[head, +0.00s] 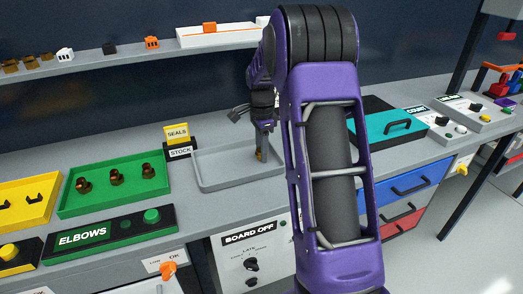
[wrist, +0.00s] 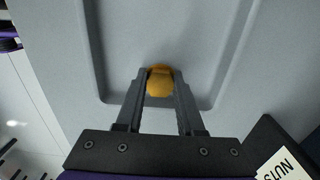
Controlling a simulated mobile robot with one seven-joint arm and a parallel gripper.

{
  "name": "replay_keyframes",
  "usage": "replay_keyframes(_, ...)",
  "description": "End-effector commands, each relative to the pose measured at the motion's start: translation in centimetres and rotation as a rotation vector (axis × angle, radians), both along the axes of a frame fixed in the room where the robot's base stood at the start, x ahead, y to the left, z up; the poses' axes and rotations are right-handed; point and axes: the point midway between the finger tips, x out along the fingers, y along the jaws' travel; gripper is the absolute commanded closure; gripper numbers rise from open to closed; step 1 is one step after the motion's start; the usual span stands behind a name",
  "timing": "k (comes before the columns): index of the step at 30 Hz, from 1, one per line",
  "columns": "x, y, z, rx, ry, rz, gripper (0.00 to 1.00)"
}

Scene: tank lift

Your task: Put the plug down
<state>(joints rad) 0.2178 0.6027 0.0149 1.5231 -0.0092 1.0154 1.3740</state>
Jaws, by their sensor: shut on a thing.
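The plug is a small orange-brown piece; it shows in the head view (head: 260,155) and in the wrist view (wrist: 160,82). My gripper (head: 262,148) is shut on it, one dark finger on each side, as the wrist view (wrist: 160,76) also shows. The plug is over the shallow grey tray (head: 215,179), near one end wall in the wrist view (wrist: 205,103). I cannot tell whether it touches the tray floor. My purple arm hides the right part of the tray in the head view. The visible tray floor is empty.
Left of the tray stand the SEALS and STOCK signs (head: 178,140) and a green ELBOWS tray (head: 130,176) with 3 brown fittings. A yellow tray (head: 28,198) is farther left. A teal case (head: 385,122) lies right of my arm. A shelf (head: 140,60) runs behind.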

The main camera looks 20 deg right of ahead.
Motion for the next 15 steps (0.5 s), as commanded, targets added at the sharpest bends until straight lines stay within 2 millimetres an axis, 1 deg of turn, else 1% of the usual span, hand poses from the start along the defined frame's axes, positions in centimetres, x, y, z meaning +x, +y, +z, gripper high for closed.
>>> replay_keyframes(2, 0.0, 0.01, -0.33, 0.0, 0.0, 0.0, 1.0)
replay_keyframes(3, 0.0, 0.01, -0.3, 0.0, 0.0, 0.0, 0.59)
replay_keyframes(7, 0.0, 0.01, -0.27, 0.0, 0.0, 0.0, 0.36)
replay_keyframes(8, 0.0, 0.01, -0.27, 0.0, 0.0, 0.0, 0.33)
replay_keyframes(15, 0.0, 0.01, -0.24, 0.0, 0.0, 0.0, 0.33)
